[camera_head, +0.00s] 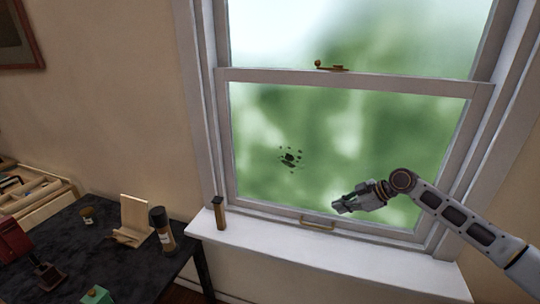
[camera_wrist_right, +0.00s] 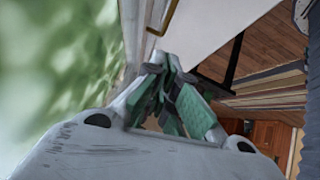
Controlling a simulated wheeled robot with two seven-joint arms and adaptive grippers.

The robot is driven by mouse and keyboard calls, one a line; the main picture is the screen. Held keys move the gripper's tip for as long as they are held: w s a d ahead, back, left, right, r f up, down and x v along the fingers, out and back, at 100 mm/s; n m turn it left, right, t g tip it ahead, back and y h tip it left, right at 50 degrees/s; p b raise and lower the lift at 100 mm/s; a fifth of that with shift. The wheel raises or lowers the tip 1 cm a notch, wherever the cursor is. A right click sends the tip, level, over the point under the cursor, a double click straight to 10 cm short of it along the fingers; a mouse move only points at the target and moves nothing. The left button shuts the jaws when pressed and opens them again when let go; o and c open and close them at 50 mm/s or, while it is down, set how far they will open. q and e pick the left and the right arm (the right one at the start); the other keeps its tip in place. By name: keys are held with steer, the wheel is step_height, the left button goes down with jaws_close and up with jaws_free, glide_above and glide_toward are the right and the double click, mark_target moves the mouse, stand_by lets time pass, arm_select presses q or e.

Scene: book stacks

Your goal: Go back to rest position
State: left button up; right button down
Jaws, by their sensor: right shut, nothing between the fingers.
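My right gripper (camera_head: 343,207) is in front of the lower window pane in the head view, near the brass handle at the bottom of the sash. My right arm reaches in from the right edge. In the right wrist view the gripper's green-padded fingers (camera_wrist_right: 168,75) are together with nothing between them. My left gripper and left arm are not in either view.
The window (camera_head: 350,130) has a dark splatter (camera_head: 290,158) on its lower pane. A black table (camera_head: 140,262) at the left holds a bottle (camera_head: 161,229), a wooden stand (camera_head: 133,218) and a green box (camera_head: 97,295).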

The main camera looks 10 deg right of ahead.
steer(key=s+a+f+m+g+h, duration=0.2)
steer(key=s+a+f+g, duration=0.1)
steer(key=s+a+f, duration=1.15)
steer(key=shift+s+a+f+m+h, duration=0.55)
steer(key=shift+s+a+m+h, duration=0.45)
steer(key=shift+s+m, duration=1.6)
steer(key=shift+s+a+f+m+h, duration=0.65)
steer(key=shift+s+m+h, duration=0.75)
steer(key=shift+s, duration=2.15)
step_height(320, 180, down, 32)
steer(key=s, duration=0.3)
steer(key=s+d+f+g, duration=0.1)
steer(key=s+d+f, duration=0.1)
steer(key=s+f, duration=0.8)
steer(key=s+d+f+g, duration=0.1)
steer(key=s+d+f, duration=0.1)
steer(key=s+f, duration=0.8)
steer(key=shift+s+f, duration=0.35)
steer(key=shift+s, duration=0.7)
